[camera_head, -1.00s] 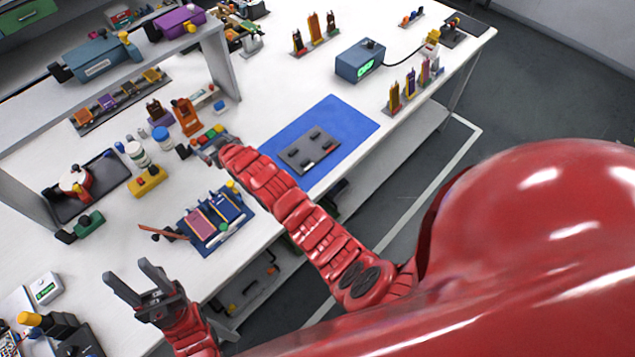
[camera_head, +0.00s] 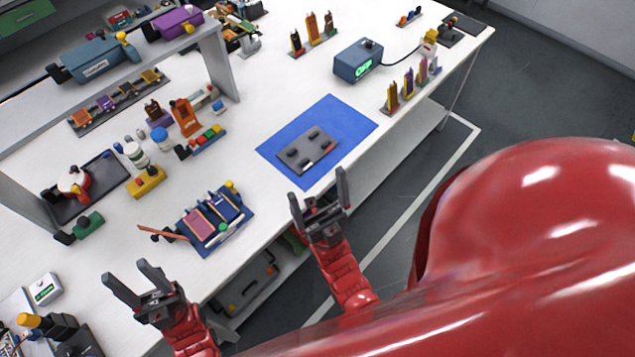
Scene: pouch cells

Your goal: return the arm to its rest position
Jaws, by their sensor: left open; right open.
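My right gripper (camera_head: 319,192) is open and empty, just off the table's front edge, below the blue mat (camera_head: 349,113). Its fingers point up toward the mat. My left gripper (camera_head: 125,277) is open and empty at the lower left, near the table's front edge. Neither gripper touches an object that I can see. A dark grey plate (camera_head: 306,155) lies on the blue mat, with small dark blocks and a red spot on it.
A blue tray (camera_head: 232,235) with pouch cells lies between the grippers, near the front edge. A blue meter box (camera_head: 357,62) and a rack of cells (camera_head: 392,98) stand at the right. A shelf (camera_head: 222,62) rises at the back left.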

